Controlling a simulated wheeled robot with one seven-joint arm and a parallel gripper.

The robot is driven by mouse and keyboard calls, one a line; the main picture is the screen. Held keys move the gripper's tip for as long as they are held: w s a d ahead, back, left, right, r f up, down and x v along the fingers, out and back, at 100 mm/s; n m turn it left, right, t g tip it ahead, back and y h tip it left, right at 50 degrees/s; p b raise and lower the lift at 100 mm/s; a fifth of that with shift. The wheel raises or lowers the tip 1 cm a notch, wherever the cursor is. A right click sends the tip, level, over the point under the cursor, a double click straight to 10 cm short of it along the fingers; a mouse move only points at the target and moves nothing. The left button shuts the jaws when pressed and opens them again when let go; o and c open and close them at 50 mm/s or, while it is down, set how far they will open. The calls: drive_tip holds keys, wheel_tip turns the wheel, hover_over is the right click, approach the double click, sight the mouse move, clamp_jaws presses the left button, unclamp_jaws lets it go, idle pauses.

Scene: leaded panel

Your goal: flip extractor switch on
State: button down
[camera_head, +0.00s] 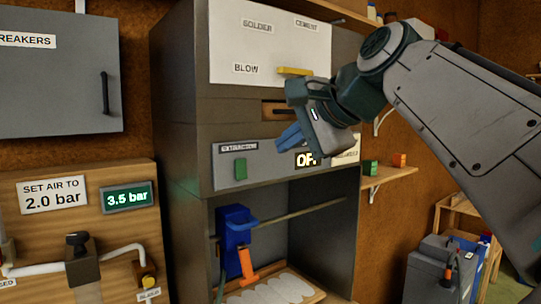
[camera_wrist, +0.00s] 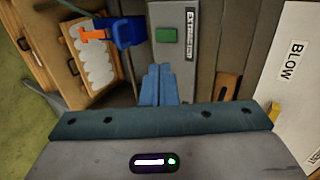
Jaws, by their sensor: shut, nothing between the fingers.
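The extractor switch is a green rocker (camera_head: 240,169) on the grey panel (camera_head: 225,180) under the label "EXTRACTOR". A display (camera_head: 306,159) to its right reads "OF", with its right end covered by my gripper. My gripper (camera_head: 290,136) is shut and empty, its blue fingers pointing left, up and right of the switch in the head view. In the wrist view the shut fingers (camera_wrist: 158,84) point toward the green switch (camera_wrist: 166,35), with a gap showing between them. I cannot tell the switch's tilt.
A white door (camera_head: 265,45) labelled "SOLDER", "CEMENT" and "BLOW" with a yellow handle (camera_head: 294,71) is above. Below is an open bay with a blue tool (camera_head: 235,225) with an orange part on a rail (camera_head: 300,214). A "3.5 bar" display (camera_head: 129,196) is at left.

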sight(243, 178)
drive_tip(key=f, duration=0.1)
drive_tip(key=f+b, duration=0.1)
drive_tip(key=s+d+f+t, duration=0.1)
drive_tip(key=shift+f+y, duration=0.25)
drive_tip(key=shift+y, duration=0.05)
drive_tip(key=shift+w+a, duration=0.1)
drive_tip(key=p+x, duration=0.1)
drive_tip(key=x, duration=0.3)
drive_tip(key=p+x, duration=0.1)
drive_tip(key=x, duration=0.4)
drive_tip(key=r+p+x, duration=0.1)
drive_tip(key=x, duration=0.3)
drive_tip(key=shift+w+a, duration=0.3)
drive_tip(key=shift+w, duration=0.05)
drive_tip(key=shift+f, duration=0.1)
drive_tip(key=shift+w+f, duration=0.1)
